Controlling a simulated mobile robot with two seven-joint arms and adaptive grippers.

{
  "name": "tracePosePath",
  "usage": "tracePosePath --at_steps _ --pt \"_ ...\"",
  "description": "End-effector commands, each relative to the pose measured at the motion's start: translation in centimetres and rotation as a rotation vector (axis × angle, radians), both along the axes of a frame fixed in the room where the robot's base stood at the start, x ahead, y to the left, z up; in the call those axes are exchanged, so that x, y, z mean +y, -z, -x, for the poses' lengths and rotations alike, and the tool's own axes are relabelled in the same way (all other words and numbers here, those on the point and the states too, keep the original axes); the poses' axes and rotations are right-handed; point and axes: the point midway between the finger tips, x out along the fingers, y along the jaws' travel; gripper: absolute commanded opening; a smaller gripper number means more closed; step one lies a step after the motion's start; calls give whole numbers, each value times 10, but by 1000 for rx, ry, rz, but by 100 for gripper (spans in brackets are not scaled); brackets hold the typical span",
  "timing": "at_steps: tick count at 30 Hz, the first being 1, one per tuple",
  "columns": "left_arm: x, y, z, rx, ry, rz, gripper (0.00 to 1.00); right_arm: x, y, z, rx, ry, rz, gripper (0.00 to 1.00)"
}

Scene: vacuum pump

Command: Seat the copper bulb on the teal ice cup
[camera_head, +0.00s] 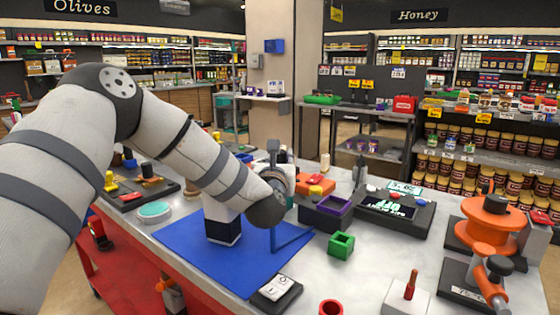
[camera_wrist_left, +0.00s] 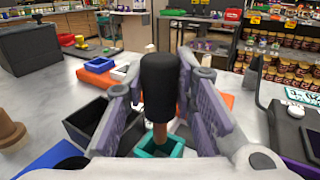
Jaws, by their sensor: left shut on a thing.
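In the left wrist view my left gripper (camera_wrist_left: 160,95) is shut on a piece with a thick black upper part and a copper-brown stem, which I take as the copper bulb (camera_wrist_left: 160,130). The bulb is upright between the fingers. A square teal cup (camera_wrist_left: 172,150) shows just below and behind the stem; I cannot tell whether they touch. In the head view my left arm's wrist covers most of the gripper and the bulb. My right gripper is not in view.
A black bin with purple rim (camera_head: 326,212) and an orange tray (camera_head: 315,187) stand behind the green box. A dark dock (camera_head: 395,212) is to the right. A white block with a copper piece (camera_head: 410,285) is nearer. The blue mat (camera_head: 185,238) has bare space.

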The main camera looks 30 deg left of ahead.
Motion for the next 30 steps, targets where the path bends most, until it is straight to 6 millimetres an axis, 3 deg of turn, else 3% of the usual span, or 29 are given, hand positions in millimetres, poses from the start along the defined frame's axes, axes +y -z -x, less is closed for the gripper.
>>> tracePosePath --at_steps 18,30 --pt "0 4 0 -1 0 0 0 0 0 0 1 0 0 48" --pt "0 18 0 2 0 0 0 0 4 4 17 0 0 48"
